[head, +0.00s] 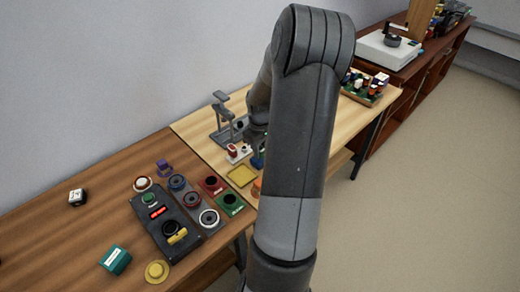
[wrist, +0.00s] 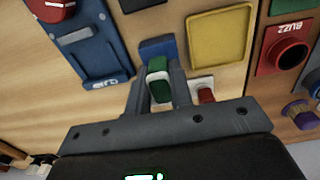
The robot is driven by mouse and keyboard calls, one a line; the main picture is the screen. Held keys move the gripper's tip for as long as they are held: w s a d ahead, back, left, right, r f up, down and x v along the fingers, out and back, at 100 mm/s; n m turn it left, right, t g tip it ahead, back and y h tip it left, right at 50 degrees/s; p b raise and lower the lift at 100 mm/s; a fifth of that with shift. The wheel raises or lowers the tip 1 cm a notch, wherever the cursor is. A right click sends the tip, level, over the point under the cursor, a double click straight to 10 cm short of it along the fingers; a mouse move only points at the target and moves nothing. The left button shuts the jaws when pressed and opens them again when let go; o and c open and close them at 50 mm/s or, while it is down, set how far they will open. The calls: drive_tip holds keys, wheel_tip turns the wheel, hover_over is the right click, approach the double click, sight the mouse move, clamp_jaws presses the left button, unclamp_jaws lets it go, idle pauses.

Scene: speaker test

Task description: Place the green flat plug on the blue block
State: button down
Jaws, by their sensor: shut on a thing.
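The green flat plug (wrist: 158,90) is between the two fingers of my gripper (wrist: 158,76) in the wrist view. My gripper is shut on it. The blue block (wrist: 157,46) lies just beyond the fingertips, close to the plug's far end. I cannot tell whether the plug touches the block or hangs above it. In the head view my arm hides most of the gripper, and only a small blue-green patch shows beside the arm.
A yellow square tray (wrist: 221,36) is right of the block. A blue fixture (wrist: 92,50) stands left. A red item on a white base (wrist: 205,95) is close to the right finger. A red socket (wrist: 284,55) is farther right. A dark button panel (head: 165,226) is on the brown table.

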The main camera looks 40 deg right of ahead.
drive_tip(key=shift+f, duration=0.15)
drive_tip(key=c, duration=1.3)
unclamp_jaws()
